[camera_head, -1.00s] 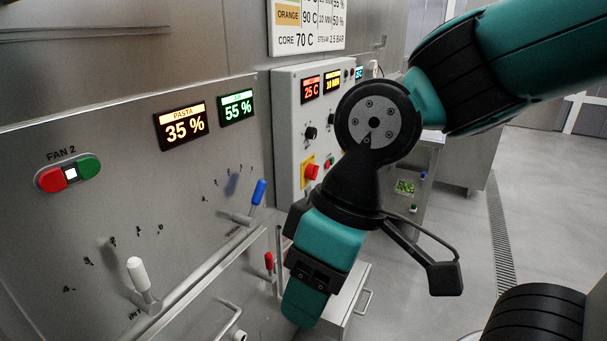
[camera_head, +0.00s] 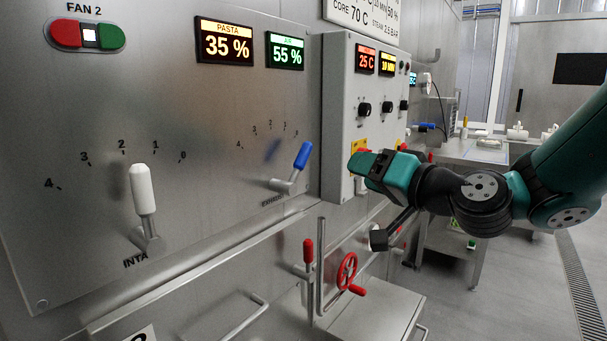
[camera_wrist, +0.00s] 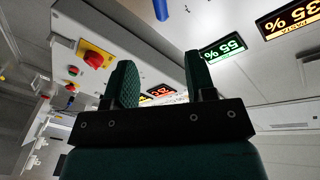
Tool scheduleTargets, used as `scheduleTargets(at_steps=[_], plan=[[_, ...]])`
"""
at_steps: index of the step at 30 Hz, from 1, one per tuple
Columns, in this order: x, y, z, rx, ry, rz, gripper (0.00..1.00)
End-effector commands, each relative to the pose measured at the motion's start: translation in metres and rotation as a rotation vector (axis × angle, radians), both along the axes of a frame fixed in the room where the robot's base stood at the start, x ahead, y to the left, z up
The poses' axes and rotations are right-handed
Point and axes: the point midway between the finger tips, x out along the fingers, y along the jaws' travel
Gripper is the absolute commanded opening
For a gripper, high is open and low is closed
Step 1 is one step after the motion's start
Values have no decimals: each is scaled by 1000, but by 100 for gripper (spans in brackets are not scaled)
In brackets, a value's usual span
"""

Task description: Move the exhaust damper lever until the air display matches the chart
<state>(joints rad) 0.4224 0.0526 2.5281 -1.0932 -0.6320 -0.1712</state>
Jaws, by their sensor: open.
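The exhaust damper lever (camera_head: 302,156) has a blue handle and leans up and to the right beside a small numbered scale. Its blue tip also shows at the top of the wrist view (camera_wrist: 161,9). The green air display (camera_head: 286,51) reads 55 %. The chart (camera_head: 365,14) is cut off at the top edge; a 50 % entry partly shows. My gripper (camera_head: 358,164) is to the right of the lever, apart from it, in front of the grey control box. In the wrist view its two fingers (camera_wrist: 158,78) stand apart with nothing between them.
The white-handled intake lever (camera_head: 143,190) is at left, below the pasta display (camera_head: 227,43) reading 35 %. The grey control box (camera_head: 338,110) juts out right of the blue lever. A rail, a red handle (camera_head: 308,252) and a red handwheel (camera_head: 347,272) lie below.

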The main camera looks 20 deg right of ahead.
Motion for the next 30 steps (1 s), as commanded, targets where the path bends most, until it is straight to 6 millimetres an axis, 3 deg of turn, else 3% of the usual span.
scheduleTargets(at_steps=[14,30], plan=[[27,11,7,8,10,-2,51],[138,56,7,2,1,1,51]])
